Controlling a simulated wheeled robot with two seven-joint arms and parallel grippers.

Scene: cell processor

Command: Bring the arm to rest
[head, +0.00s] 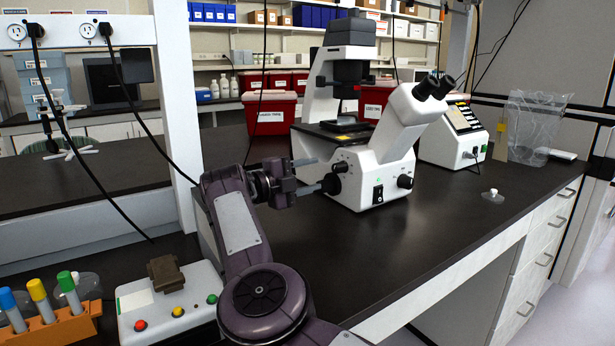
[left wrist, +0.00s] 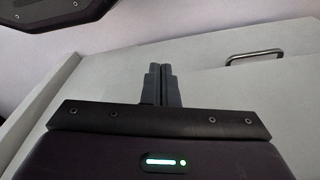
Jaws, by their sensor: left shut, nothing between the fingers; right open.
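My right arm reaches up over the bench in the head view. Its gripper (head: 314,175) is open, with its two fingers apart and pointing right towards the white microscope (head: 370,165). Nothing shows between the fingers. They overlap the microscope's left side in the picture; I cannot tell whether they touch it. My left gripper (left wrist: 161,70) shows in the left wrist view, its fingers shut together and empty, in front of a pale cabinet face. My left arm is not in the head view.
A white button box (head: 190,315) and an orange tube rack (head: 60,328) stand at the front left. A white device (head: 452,140) stands right of the microscope. Red bins (head: 270,118) are behind. The bench's right front is mostly clear. A drawer handle (left wrist: 255,56) shows near my left gripper.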

